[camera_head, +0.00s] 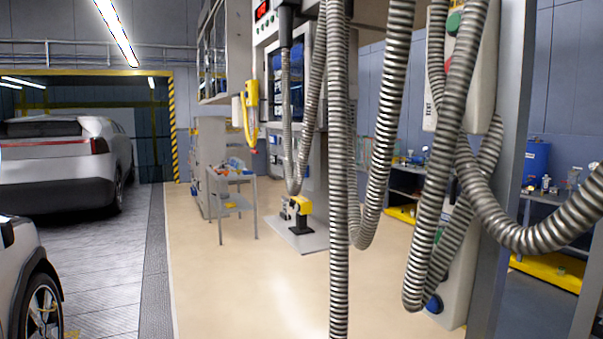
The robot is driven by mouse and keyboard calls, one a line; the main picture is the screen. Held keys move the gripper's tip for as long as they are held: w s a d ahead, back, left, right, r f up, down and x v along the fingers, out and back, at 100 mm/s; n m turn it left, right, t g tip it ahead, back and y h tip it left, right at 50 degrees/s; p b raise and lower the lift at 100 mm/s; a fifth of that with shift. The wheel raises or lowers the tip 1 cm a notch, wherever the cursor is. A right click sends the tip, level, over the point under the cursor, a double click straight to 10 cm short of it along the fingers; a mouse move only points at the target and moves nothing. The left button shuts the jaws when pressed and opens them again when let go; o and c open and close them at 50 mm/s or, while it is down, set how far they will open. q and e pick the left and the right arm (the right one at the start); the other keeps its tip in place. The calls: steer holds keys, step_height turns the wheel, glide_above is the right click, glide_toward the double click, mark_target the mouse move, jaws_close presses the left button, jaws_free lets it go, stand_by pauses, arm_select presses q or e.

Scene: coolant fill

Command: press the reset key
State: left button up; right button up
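Only the head view is given. I cannot pick out a reset key for certain. A pale control post (487,70) at the right has a green button (453,22) near its top, partly behind a hose. Neither of my grippers is in view.
Thick ribbed metal hoses (340,180) hang across the middle and right and hide much behind them. A grey cart (232,180) with small items stands left of the machine. Cars (70,160) stand at the left. The beige floor (230,290) in front is clear.

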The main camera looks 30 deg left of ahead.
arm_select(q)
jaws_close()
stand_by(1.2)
